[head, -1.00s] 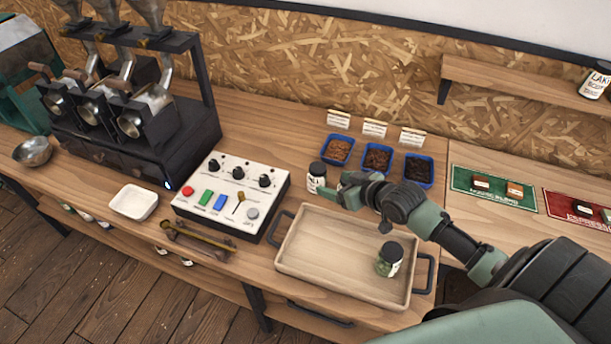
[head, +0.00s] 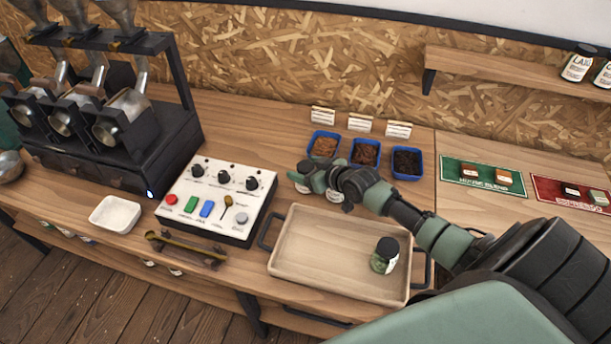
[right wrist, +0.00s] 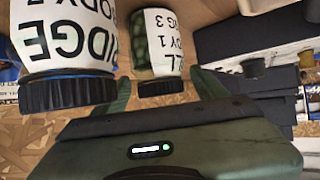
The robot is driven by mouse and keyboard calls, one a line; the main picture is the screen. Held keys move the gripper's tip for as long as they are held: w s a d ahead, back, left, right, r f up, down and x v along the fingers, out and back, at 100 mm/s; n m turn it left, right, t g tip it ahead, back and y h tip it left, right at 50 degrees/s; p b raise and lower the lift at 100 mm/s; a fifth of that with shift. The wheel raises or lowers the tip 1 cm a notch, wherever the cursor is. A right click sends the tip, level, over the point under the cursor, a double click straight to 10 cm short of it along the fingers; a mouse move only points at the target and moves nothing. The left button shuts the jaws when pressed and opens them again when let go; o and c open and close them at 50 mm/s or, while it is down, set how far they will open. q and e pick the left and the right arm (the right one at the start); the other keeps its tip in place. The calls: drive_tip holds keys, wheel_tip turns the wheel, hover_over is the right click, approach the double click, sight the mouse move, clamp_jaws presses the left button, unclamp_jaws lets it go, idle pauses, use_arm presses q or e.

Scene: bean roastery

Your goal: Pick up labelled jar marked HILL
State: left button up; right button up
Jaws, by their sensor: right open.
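The HILL jar (right wrist: 156,50) shows upside down in the right wrist view, with a dark lid, green contents and a white label partly cut off, ending in "LL". It lies between the two fingers of my right gripper (right wrist: 165,88), which is open. In the head view my right gripper (head: 306,178) reaches left over the counter and partly hides a white-labelled jar (head: 304,188), apparently this one. I cannot tell whether the fingers touch it. A larger-looking jar reading "IDGE" (right wrist: 70,35) stands beside it, nearer the wrist camera. My left gripper is not in view.
A wooden tray (head: 320,258) holds another dark-lidded jar (head: 385,256). A control box (head: 217,200) stands left of my gripper. Blue bean trays (head: 407,162) sit behind my arm. A shelf (head: 500,75) with jars is at upper right.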

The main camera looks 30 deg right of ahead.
clamp_jaws()
idle(0.4)
